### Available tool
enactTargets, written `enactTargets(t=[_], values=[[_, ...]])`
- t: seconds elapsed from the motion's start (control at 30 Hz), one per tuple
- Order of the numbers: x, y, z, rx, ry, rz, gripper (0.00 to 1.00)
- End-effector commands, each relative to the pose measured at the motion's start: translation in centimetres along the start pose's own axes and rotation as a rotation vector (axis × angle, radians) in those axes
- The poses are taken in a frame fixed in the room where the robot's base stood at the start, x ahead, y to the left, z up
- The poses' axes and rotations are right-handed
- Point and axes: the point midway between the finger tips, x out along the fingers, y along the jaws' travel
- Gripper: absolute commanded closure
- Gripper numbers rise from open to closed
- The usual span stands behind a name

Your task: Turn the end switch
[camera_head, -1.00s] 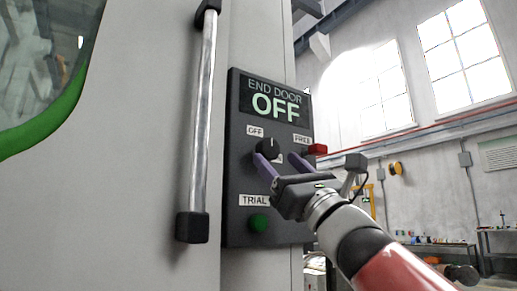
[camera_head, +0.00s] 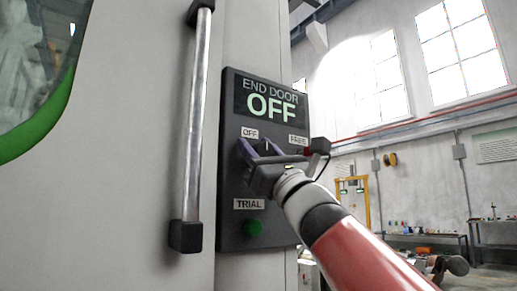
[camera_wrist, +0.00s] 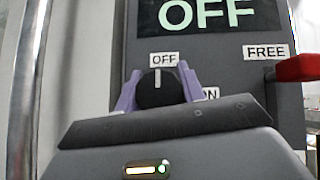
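The dark control panel (camera_head: 235,190) reads "END DOOR OFF". Its black round end switch (camera_wrist: 158,90) sits below the OFF label, and its white mark points up toward OFF. The ON label at its lower right is partly covered. My gripper (camera_head: 262,148) is at the switch, with one purple finger on each side. In the wrist view both fingers look to be against the knob's sides, so my gripper (camera_wrist: 160,88) appears shut on it. In the head view my gripper hides much of the switch.
A red piece (camera_wrist: 296,68) stands out by the FREE label, right of the switch. A green button (camera_head: 253,228) is under the TRIAL label. A vertical metal handle (camera_head: 198,110) stands left of the panel. The hall lies open to the right.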

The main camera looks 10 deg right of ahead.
Motion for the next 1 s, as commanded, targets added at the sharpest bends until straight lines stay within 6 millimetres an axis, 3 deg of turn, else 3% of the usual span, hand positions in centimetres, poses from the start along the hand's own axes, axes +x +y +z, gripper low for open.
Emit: enactTargets(t=[0.13,0.53,1.0], values=[[-0.01,-0.02,0.01,0.000,0.000,0.000,0.83],[-0.33,-0.05,-0.29,0.064,0.000,-0.068,0.83],[-0.49,-0.29,-0.73,0.330,0.008,-0.326,0.83]])
